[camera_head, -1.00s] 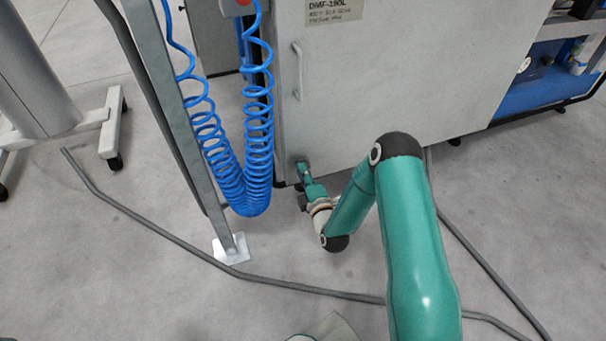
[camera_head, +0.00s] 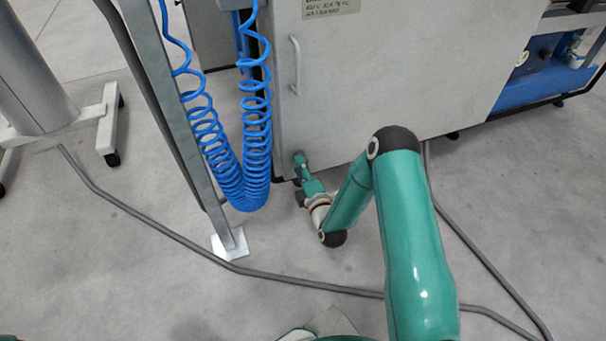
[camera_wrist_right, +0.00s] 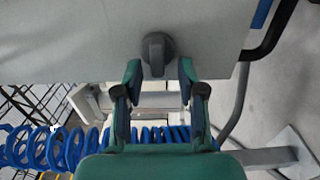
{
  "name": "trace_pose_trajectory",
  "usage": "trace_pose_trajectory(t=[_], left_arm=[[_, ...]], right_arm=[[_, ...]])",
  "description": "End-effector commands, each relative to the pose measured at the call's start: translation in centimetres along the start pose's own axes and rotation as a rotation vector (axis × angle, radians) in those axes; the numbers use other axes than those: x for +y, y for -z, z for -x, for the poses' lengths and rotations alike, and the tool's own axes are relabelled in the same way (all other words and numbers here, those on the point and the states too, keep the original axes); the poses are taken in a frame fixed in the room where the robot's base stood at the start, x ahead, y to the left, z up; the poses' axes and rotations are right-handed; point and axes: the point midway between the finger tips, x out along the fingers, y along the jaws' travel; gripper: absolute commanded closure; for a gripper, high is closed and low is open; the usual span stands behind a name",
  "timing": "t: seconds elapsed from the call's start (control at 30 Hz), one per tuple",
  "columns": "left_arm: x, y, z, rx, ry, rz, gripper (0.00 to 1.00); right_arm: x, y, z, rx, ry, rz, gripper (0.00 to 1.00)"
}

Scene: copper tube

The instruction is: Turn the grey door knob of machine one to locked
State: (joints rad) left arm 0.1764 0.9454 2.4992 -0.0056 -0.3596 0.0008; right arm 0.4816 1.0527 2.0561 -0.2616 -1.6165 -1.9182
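The dark grey door knob (camera_wrist_right: 157,54) shows in the right wrist view, on the lower part of the machine's pale door panel (camera_wrist_right: 60,35). Its grip bar stands about upright in that picture. My right gripper (camera_wrist_right: 158,74) is open, with one fingertip on each side of the knob's lower part. I cannot tell whether the fingers touch it. In the head view my right gripper (camera_head: 301,166) is at the lower left corner of the machine (camera_head: 380,80), and the knob is hidden there. My left gripper does not show.
A blue coiled hose (camera_head: 240,170) hangs just left of my right gripper, beside a grey metal post (camera_head: 180,120). A vertical door handle (camera_head: 295,65) is above the gripper. A grey bent tube (camera_head: 200,248) lies across the floor.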

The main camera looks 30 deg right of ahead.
Motion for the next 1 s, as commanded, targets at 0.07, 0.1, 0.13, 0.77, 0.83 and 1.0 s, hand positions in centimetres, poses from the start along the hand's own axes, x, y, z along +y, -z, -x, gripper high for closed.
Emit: trace_pose_trajectory(t=[0.07, 0.1, 0.13, 0.77, 0.83, 1.0], left_arm=[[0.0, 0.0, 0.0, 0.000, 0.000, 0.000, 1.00], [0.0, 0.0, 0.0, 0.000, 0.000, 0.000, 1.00], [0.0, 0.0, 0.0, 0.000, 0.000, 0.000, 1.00], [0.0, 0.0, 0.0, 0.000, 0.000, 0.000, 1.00], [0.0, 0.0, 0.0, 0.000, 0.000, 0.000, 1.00], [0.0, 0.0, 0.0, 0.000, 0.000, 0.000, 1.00]], right_arm=[[-0.1, 0.0, 0.4, 0.000, 0.002, 0.000, 0.60], [-0.1, -0.1, 0.8, -0.001, 0.001, 0.000, 0.60], [-0.1, -0.1, 1.1, -0.001, 0.002, 0.000, 0.60], [-0.2, 0.0, 11.4, 0.001, 0.005, -0.001, 0.60], [-0.2, 0.0, 11.8, 0.001, 0.004, 0.000, 0.60], [-0.1, 0.1, 11.9, 0.002, 0.002, 0.000, 0.60]])
